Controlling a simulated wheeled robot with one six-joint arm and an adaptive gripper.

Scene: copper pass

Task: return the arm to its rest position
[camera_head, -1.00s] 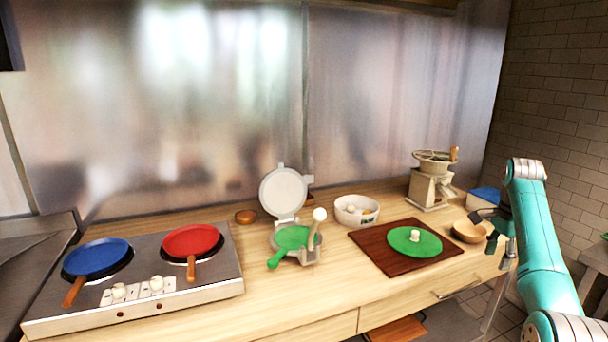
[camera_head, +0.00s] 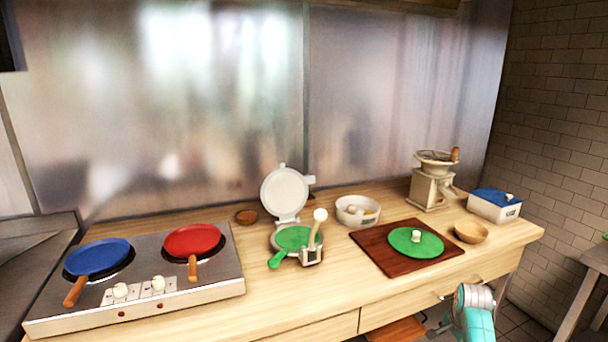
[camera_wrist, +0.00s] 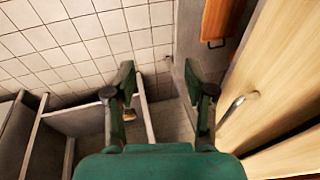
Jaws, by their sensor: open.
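My gripper (camera_wrist: 160,82) shows in the wrist view with its two green fingers apart and nothing between them. It hangs in front of the counter and faces down toward the tiled floor. In the head view only a teal part of my arm shows at the lower right, below the counter's front edge; the gripper itself is out of that view.
The counter (camera_head: 290,310) has a drawer handle (camera_wrist: 237,104) close on the gripper's right. On it stand a two-burner stove (camera_head: 205,277), a press (camera_head: 297,240), a dark board (camera_head: 375,245), a grinder (camera_head: 431,188), a wooden bowl (camera_head: 471,232) and a blue-lidded box (camera_head: 493,207).

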